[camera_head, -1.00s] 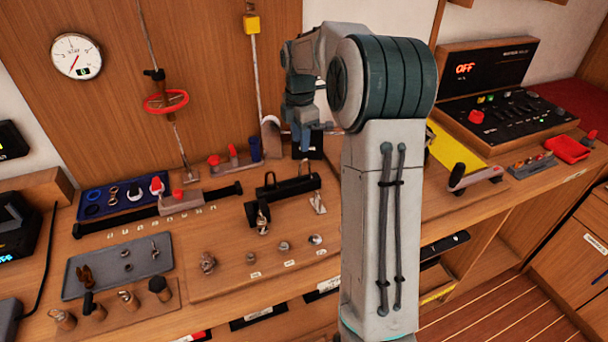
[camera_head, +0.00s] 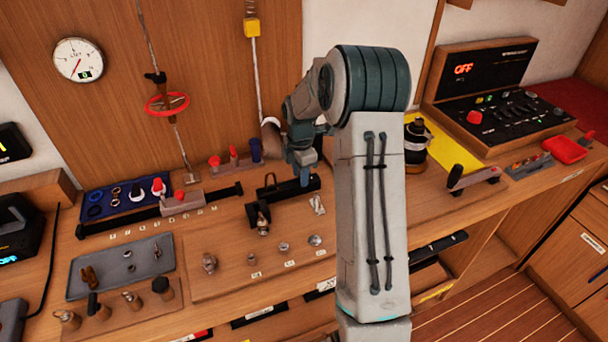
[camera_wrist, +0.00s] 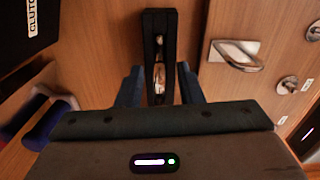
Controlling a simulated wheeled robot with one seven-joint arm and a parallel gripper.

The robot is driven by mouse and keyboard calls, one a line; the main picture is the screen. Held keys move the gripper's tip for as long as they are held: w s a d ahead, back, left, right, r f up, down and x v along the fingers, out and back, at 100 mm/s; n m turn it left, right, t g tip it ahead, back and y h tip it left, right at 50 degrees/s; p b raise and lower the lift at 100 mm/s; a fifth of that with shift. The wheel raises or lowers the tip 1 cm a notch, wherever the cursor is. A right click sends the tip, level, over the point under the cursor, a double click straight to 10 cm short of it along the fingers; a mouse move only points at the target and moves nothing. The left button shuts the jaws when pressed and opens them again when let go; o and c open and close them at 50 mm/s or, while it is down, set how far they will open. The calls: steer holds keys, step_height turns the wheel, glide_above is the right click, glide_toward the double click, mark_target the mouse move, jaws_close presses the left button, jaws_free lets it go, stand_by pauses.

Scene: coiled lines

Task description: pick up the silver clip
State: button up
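My gripper (camera_head: 304,176) points down over the right part of a black bar-shaped holder (camera_head: 283,190) on the wooden bench. In the wrist view my gripper (camera_wrist: 158,82) has its two blue fingers apart, one on each side of the black holder (camera_wrist: 158,16). A shiny metal piece (camera_wrist: 159,76) shows in the holder's slot between the fingers; I cannot tell whether they touch it. A silver clip-like fitting (camera_wrist: 237,52) lies on the wood right of the fingers, and it also shows in the head view (camera_head: 317,205). I cannot tell which of these is the silver clip.
A metal shackle (camera_head: 263,220) sits at the holder's left front. A grey tray (camera_head: 100,277) with small fittings and a blue tray (camera_head: 97,195) lie left. Small fittings (camera_head: 283,247) stand in front. A dark bottle-like object (camera_head: 415,140) stands right, behind my arm.

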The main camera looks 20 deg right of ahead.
jaws_close()
steer(key=shift+r, duration=0.2)
